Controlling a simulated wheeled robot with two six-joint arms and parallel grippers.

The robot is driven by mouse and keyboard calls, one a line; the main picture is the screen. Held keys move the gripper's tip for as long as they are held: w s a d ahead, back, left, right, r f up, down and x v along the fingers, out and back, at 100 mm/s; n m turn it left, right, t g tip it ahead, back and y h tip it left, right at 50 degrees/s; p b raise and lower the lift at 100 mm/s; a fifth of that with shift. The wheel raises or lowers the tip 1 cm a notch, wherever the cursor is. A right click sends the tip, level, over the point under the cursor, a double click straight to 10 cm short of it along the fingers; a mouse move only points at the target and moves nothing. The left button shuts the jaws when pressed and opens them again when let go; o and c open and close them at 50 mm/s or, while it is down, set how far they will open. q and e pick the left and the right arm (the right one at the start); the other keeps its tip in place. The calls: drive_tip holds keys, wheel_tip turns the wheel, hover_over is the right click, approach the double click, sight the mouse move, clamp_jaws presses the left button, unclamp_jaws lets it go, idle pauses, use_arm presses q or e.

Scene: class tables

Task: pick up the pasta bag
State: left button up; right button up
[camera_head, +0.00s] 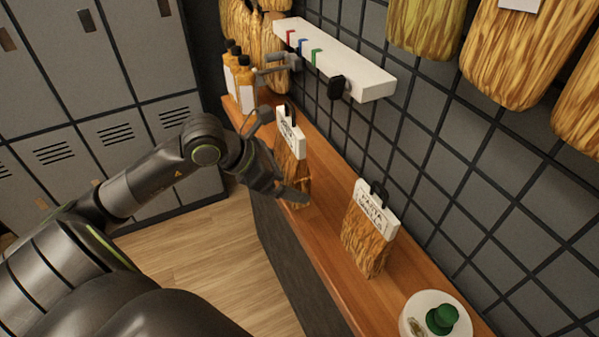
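A bag with a white label header and a black clip (369,237) stands on the wooden shelf; its small print seems to read "PASTA". A second, similar bag (290,146) stands farther back on the shelf, its print too small to read surely. My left gripper (281,156) is at this farther bag, with its fingers spread apart. One finger is near the bag's upper left and the other crosses its lower part. I cannot tell whether they touch it. The nearer bag is apart from the gripper. My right gripper is out of view.
The wooden shelf (334,224) runs along a grey tiled wall. Amber bottles (243,84) stand at its far end, and a white round container with a green top (428,315) at its near end. A white rack (335,58) juts from the wall above. Grey lockers (75,90) stand left.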

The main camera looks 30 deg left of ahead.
use_arm(q)
drive_tip(key=shift+s+a, duration=0.35)
drive_tip(key=shift+s, duration=0.2)
drive_tip(key=shift+s+a, duration=0.3)
drive_tip(key=shift+s, duration=0.25)
drive_tip(key=s+a+p, duration=0.5)
drive_tip(key=s+p, duration=0.2)
drive_tip(key=s, duration=0.2)
drive_tip(key=shift+a, duration=0.2)
